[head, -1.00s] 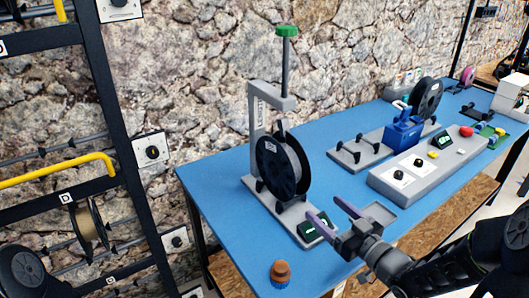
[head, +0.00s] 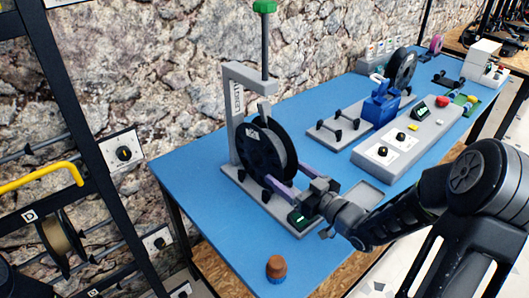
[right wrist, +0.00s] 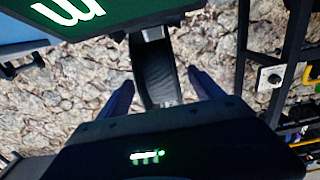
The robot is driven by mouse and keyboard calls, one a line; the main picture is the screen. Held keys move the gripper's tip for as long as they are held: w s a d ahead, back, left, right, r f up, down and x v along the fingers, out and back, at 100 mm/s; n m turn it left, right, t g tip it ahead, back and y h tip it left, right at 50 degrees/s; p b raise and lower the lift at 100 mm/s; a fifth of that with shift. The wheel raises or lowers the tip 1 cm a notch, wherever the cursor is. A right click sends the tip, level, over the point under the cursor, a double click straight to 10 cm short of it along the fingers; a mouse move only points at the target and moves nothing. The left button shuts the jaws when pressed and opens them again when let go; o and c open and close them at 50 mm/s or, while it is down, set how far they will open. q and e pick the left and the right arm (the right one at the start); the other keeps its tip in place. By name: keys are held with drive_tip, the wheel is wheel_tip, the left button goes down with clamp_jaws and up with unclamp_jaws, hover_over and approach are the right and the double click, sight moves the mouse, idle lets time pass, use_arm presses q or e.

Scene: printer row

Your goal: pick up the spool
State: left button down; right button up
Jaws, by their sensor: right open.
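The spool (head: 258,152) is a black-flanged reel standing upright on a grey weighing stand (head: 231,100) at the near left of the blue table. It shows edge-on in the right wrist view (right wrist: 157,72). My right gripper (head: 276,174) is open, its two purple fingers reaching to the spool's near right side. In the right wrist view the spool's edge lies between the two fingers (right wrist: 160,84), with a visible gap on each side. Contact is not seen. My left gripper is not in view.
A small green display (head: 299,217) sits on the stand's base below the gripper. An orange-brown knob (head: 276,266) stands at the table's near edge. A blue box (head: 380,106), a grey control panel (head: 405,140) and another black spool (head: 401,68) stand farther right. A dark rack is at left.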

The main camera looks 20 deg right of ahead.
sight(265, 153)
drive_tip(key=shift+p+x, duration=0.4)
drive_tip(key=shift+x, duration=2.2)
clamp_jaws()
